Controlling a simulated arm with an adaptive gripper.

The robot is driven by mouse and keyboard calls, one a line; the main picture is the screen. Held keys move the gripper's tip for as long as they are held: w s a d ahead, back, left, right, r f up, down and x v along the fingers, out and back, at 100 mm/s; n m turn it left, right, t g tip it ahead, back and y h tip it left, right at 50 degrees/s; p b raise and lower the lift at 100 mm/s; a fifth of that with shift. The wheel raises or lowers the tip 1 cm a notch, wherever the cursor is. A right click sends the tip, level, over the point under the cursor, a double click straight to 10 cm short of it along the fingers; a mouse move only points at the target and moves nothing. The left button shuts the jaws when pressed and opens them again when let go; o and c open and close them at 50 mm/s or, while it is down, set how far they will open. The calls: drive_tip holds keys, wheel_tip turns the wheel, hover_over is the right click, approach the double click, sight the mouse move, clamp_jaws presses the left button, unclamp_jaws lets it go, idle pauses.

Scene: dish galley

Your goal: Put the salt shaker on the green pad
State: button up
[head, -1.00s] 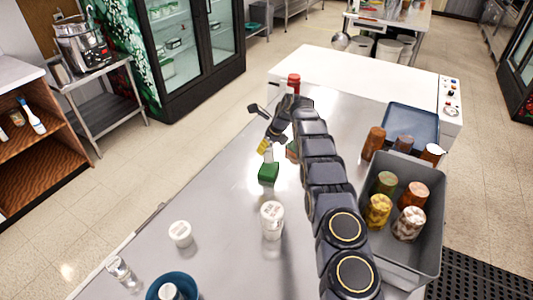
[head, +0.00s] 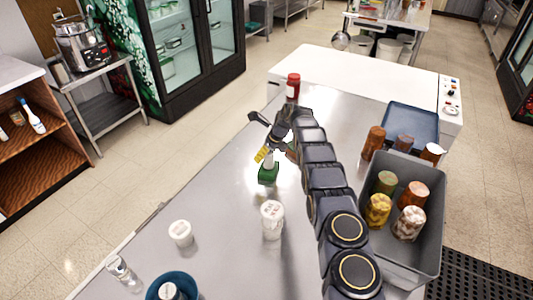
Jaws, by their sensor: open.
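The green pad (head: 268,178) lies on the steel counter near the middle. A small pale upright thing (head: 269,163), which looks like the salt shaker, shows at the pad and appears to stand on it. It is small and partly covered by my gripper, so its label cannot be read. My gripper (head: 264,154), with yellow fingertips, is open right beside its upper part. Whether the fingers touch it cannot be told.
A white-lidded tub (head: 272,220) stands just in front of the pad. Another tub (head: 180,233), a clear glass shaker (head: 118,268) and a blue bowl (head: 190,292) are at front left. A grey bin (head: 425,235) of jars stands right. A red-capped bottle (head: 293,88) stands behind.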

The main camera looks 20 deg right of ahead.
drive_tip(key=v, duration=1.1)
drive_tip(key=s+a+r+n+g, duration=0.1)
drive_tip(key=s+a+r+n, duration=0.3)
drive_tip(key=s+r+n, duration=0.4)
drive_tip(key=s+a+r+n+g, duration=0.2)
drive_tip(key=s+a+r+n, duration=0.3)
drive_tip(key=s, duration=0.6)
drive_tip(key=s+a+n+g+h, duration=0.2)
drive_tip(key=s+n, duration=1.4)
drive_tip(key=s, duration=1.4)
drive_tip(key=shift+a+r+h, duration=0.2)
drive_tip(key=shift+r+h, duration=0.15)
drive_tip(key=shift+h, duration=0.05)
